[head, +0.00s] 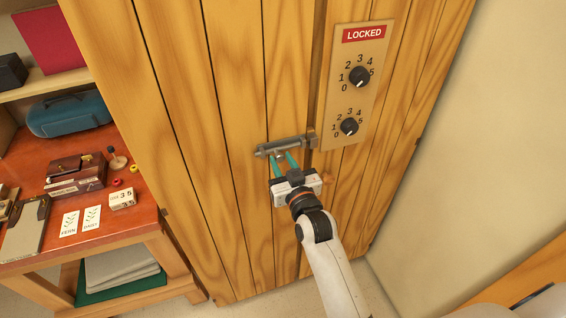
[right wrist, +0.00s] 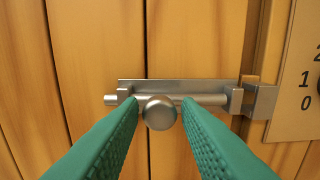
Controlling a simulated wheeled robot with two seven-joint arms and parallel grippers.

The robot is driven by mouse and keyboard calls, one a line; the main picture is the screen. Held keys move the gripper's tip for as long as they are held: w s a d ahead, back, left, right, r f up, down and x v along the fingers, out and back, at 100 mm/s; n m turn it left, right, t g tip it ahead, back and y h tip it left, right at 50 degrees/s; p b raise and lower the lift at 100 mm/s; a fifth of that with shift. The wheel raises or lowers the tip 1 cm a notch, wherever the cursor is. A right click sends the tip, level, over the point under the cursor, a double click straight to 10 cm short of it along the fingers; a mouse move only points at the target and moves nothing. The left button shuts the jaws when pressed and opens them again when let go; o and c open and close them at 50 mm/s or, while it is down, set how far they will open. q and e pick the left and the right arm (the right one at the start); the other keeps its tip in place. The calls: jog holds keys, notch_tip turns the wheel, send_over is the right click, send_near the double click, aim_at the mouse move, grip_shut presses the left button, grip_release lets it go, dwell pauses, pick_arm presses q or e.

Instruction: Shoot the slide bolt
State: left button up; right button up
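A grey metal slide bolt (head: 283,147) is fixed across the plank door (head: 234,120), and it also shows in the right wrist view (right wrist: 205,99). Its round knob (right wrist: 159,112) faces me, and the rod's left end sticks out past the left guide. A metal keeper (right wrist: 262,101) stands at the right, beside the door's edge. My right gripper (head: 285,160) has its green fingers at the bolt. In the right wrist view the fingers (right wrist: 161,108) are apart, one on each side of the knob, with small gaps showing. My left gripper is out of view.
A reddish table (head: 140,222) with boxes and cards stands at the left. A pale wall (head: 490,130) is at the right.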

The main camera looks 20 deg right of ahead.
aim_at(295, 146)
grip_shut()
jog(key=d, duration=0.5)
jog(key=shift+w, duration=0.1)
jog(key=shift+a, duration=0.1)
jog(key=shift+c, duration=0.4)
grip_release()
jog(key=o, duration=0.5)
jog(key=shift+d, duration=0.25)
jog(key=shift+a, duration=0.15)
